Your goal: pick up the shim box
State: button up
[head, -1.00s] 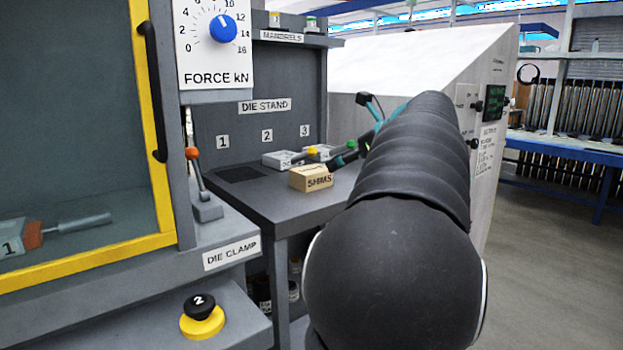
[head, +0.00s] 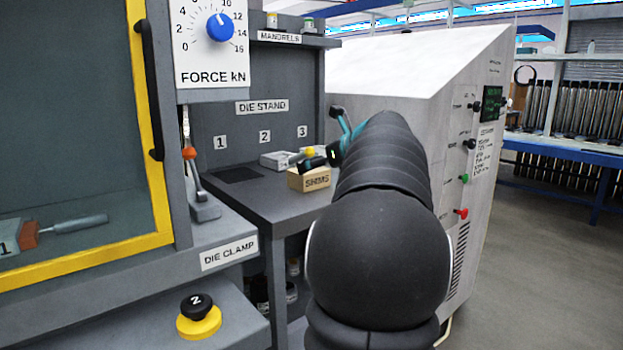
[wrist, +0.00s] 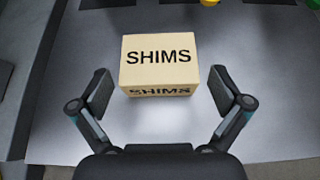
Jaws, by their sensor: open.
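The shim box (head: 314,180) is a small tan box marked SHIMS, sitting on the grey die stand table (head: 262,205) near its right side. In the wrist view the shim box (wrist: 158,62) lies ahead of my gripper (wrist: 160,92), centred between the two open fingers. The fingertips flank the box's near edge with a gap on each side, and nothing is held. In the head view my gripper (head: 322,160) shows partly at the box, over its upper right; my arm hides the rest.
Grey die blocks, one with a yellow knob (head: 309,152), stand behind the box. The die clamp lever (head: 194,170) is at the left. A light machine cabinet (head: 440,110) stands right of the table. The tabletop left of the box is mostly clear.

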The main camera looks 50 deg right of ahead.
jog(key=x, duration=0.4)
jog(key=shift+w+f, duration=0.2)
jog(key=shift+f, duration=0.1)
jog(key=shift+c, duration=0.2)
jog(key=c, duration=1.1)
jog(key=shift+r, duration=0.15)
